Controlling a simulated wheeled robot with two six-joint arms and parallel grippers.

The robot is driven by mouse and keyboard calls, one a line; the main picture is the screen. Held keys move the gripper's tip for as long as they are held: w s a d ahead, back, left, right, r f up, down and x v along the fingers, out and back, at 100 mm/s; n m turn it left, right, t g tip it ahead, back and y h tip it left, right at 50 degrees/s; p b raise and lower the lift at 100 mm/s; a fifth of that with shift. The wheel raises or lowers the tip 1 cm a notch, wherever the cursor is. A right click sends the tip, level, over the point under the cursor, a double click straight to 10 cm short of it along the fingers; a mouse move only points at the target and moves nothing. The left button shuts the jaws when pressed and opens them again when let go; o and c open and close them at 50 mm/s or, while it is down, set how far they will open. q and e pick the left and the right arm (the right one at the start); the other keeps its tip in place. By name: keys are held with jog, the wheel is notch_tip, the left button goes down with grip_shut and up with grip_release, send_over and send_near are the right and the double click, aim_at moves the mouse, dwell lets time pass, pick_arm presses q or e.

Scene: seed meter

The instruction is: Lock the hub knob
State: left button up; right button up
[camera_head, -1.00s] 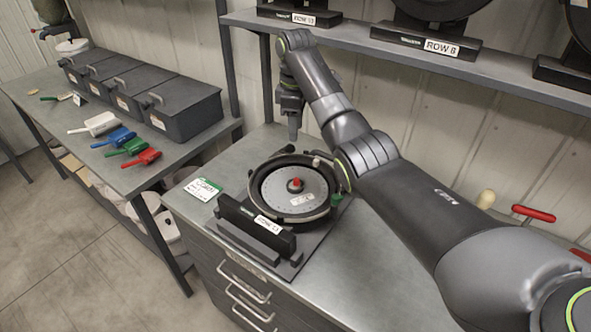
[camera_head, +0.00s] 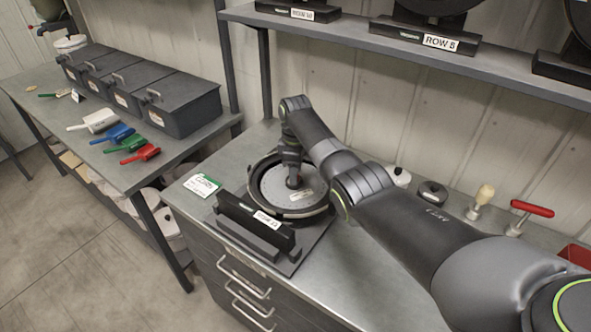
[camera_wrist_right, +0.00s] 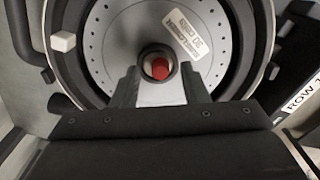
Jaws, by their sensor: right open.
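The seed meter (camera_head: 265,205) sits on the steel bench with its grey disc (camera_head: 309,186) facing up inside a black ring. The red hub knob (camera_wrist_right: 160,68) shows in the right wrist view at the disc's centre, between the open fingertips. In the head view my right gripper (camera_head: 293,184) points down over the hub and hides the knob. My right gripper (camera_wrist_right: 156,92) is open in the wrist view. Whether its fingers touch the knob I cannot tell. My left gripper is not in view.
A ROW 13 label block (camera_head: 255,222) stands in front of the disc. A green-and-white card (camera_head: 202,185) lies left of it. A shelf (camera_head: 400,58) runs above the bench.

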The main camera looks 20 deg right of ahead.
jog(key=shift+f, duration=0.25)
grip_shut()
jog(key=shift+r+m, duration=0.1)
jog(key=shift+m, duration=0.3)
jog(key=m+p, duration=0.1)
jog(key=m, duration=0.1)
jog(key=shift+m+p, duration=0.35)
jog(key=shift+m, duration=0.05)
jog(key=m+p, duration=0.1)
jog(key=m, duration=0.4)
jog(key=shift+m, duration=0.4)
